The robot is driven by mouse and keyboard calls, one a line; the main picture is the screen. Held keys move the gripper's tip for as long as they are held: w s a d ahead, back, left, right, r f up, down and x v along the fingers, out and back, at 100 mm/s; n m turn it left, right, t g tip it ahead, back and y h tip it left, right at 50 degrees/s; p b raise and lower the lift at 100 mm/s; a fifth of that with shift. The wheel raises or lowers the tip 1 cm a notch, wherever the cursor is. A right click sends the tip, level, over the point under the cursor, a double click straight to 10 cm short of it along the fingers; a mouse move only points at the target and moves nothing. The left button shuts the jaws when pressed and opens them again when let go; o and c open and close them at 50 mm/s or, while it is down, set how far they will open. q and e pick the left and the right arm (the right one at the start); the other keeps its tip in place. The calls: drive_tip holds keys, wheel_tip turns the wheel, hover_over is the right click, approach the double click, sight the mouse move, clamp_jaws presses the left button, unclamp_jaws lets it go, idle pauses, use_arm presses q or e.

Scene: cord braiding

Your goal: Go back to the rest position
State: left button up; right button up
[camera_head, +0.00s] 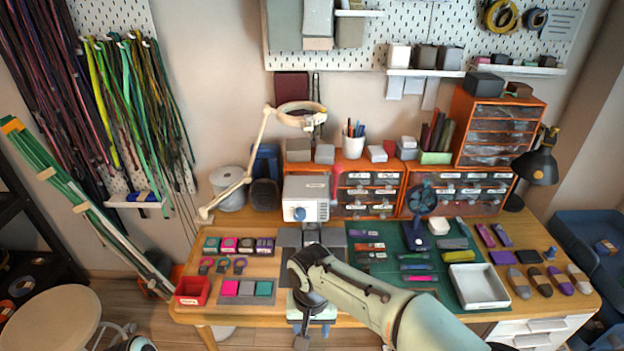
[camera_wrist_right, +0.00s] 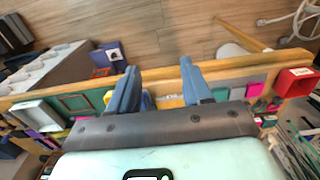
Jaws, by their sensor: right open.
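My right arm comes in from the bottom right in the head view and bends down at the middle of the table's front edge. My right gripper (camera_head: 314,335) hangs there, pointing down. In the right wrist view the right gripper (camera_wrist_right: 164,75) shows two blue fingers spread apart with nothing held between them. The fingers reach across the table's front edge, and the floor shows beyond. My left gripper is not clearly seen in either view.
The wooden table (camera_head: 258,315) carries a red bin (camera_head: 193,291), a green mat (camera_head: 391,244), a white tray (camera_head: 478,287) and several small tools. A magnifier lamp (camera_head: 300,115) stands behind. A round stool (camera_head: 48,320) is at the lower left. Cords hang on the left wall.

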drive_tip(key=s+d+f+g+y, duration=0.1)
drive_tip(key=s+d+f, duration=0.1)
drive_tip(key=f, duration=0.7)
drive_tip(key=s+d+f+g+y, duration=0.1)
drive_tip(key=s+d+f, duration=0.1)
drive_tip(key=f, duration=0.7)
use_arm(q)
drive_tip(key=shift+w+r+p, duration=0.2)
drive_tip(key=shift+r+p, duration=0.5)
drive_tip(key=shift+r, duration=0.15)
use_arm(e)
drive_tip(key=s+d+f+m, duration=0.2)
drive_tip(key=s+d+f, duration=0.2)
drive_tip(key=s+f, duration=0.4)
drive_tip(key=s+d+f+m+t+y, duration=0.1)
drive_tip(key=s+d+f, duration=0.3)
drive_tip(key=s+f, duration=0.4)
drive_tip(key=s+m, duration=0.1)
drive_tip(key=s, duration=0.4)
drive_tip(key=shift+d+y, duration=0.2)
drive_tip(key=shift+y, duration=0.1)
drive_tip(key=shift+s, duration=0.1)
